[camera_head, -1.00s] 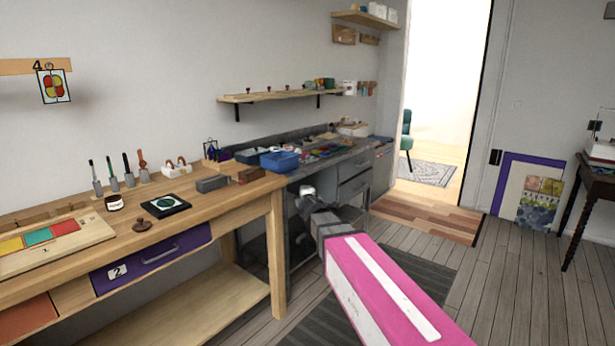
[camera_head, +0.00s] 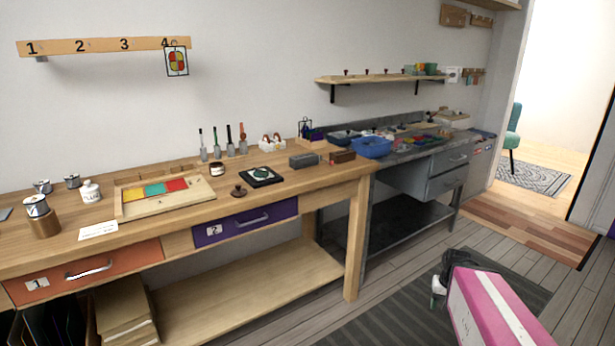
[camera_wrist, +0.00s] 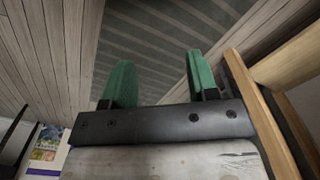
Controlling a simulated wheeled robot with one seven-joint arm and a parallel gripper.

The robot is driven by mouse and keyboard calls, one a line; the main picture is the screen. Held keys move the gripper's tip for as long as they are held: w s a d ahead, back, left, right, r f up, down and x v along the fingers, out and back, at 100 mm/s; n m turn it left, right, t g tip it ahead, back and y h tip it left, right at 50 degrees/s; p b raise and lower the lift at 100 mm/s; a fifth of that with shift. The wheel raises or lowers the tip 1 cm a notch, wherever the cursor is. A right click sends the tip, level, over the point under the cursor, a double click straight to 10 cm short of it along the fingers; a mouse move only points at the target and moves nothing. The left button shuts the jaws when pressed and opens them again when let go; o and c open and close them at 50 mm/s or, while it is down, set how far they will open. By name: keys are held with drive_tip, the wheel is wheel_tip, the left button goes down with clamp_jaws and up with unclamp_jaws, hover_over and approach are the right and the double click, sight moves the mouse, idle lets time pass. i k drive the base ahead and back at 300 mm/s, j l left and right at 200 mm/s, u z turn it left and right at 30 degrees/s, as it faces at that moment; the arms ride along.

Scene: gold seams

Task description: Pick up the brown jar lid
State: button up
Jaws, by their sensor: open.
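The brown jar lid (camera_head: 238,191), a small dark-brown disc with a knob on top, lies on the wooden workbench (camera_head: 320,187) near its front edge, above the purple drawer. My gripper (camera_head: 437,292) is low over the floor to the right of the bench, well away from the lid. In the wrist view its two green fingers (camera_wrist: 160,78) are apart with nothing between them, and the lid is not in that view.
A black square tile with a round pattern (camera_head: 261,177) lies just right of the lid. A tray of coloured tiles (camera_head: 128,205) is to the left, and grey and brown blocks (camera_head: 304,160) to the right. Open floor with a striped dark rug (camera_head: 375,322) lies before the bench.

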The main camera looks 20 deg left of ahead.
sight(240, 192)
drive_tip(key=u, duration=1.85)
drive_tip(key=j+z, duration=0.15)
